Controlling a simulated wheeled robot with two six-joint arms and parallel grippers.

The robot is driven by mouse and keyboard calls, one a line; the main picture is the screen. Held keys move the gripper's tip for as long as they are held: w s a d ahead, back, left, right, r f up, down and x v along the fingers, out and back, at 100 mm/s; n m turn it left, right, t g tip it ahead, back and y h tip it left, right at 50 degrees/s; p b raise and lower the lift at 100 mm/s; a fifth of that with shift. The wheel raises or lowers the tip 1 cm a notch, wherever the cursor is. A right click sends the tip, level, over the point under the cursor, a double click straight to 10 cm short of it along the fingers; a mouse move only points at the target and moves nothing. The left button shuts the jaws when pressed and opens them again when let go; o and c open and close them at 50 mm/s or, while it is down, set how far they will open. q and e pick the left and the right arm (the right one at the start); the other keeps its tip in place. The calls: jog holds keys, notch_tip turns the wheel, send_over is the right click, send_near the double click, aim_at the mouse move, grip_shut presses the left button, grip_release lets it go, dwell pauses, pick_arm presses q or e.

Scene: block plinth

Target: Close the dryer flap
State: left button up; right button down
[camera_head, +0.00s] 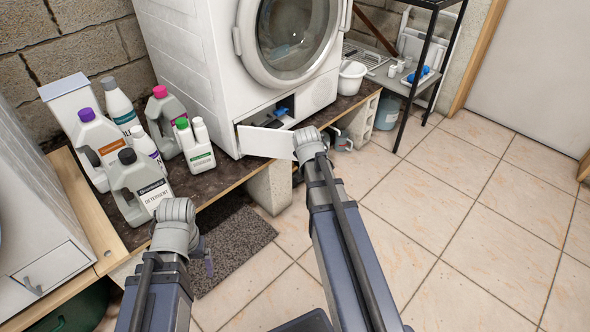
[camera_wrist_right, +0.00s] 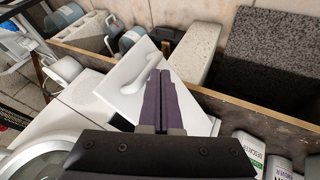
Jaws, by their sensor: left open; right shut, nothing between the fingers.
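The dryer (camera_head: 190,50) is a white machine with a round glass door, standing on the dark plinth. Its small white flap (camera_head: 264,142) at the lower front hangs open, swung outward from a dark recess (camera_head: 284,108). The flap shows in the right wrist view (camera_wrist_right: 118,82) as a white panel with a raised grip. My right arm reaches to the flap's outer end, its fingers hidden in the head view. In the right wrist view my right gripper (camera_wrist_right: 167,80) is shut and empty, overlapping the flap; contact cannot be told. My left gripper (camera_head: 208,266) is open and away from the flap, mostly hidden by its wrist.
Several detergent bottles (camera_head: 133,190) stand on the plinth (camera_head: 225,178) left of the flap. A white bucket (camera_head: 350,77) stands to the right of the dryer. A concrete block (camera_head: 270,187) supports the plinth. A dark mat (camera_head: 235,248) lies on the floor. The tiled floor at right is clear.

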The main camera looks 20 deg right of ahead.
jog(key=w+d+n+y, duration=0.3)
jog(key=w+d+n, duration=0.1)
jog(key=w, duration=0.8)
jog(key=w+d+n+y, duration=0.3)
jog(key=w+n, duration=0.3)
jog(key=w, duration=0.6)
jog(key=shift+d+t, duration=0.3)
jog(key=shift+d, duration=0.55)
jog(key=shift+w, duration=0.2)
jog(key=shift+s+a, duration=0.1)
jog(key=shift+a, duration=0.1)
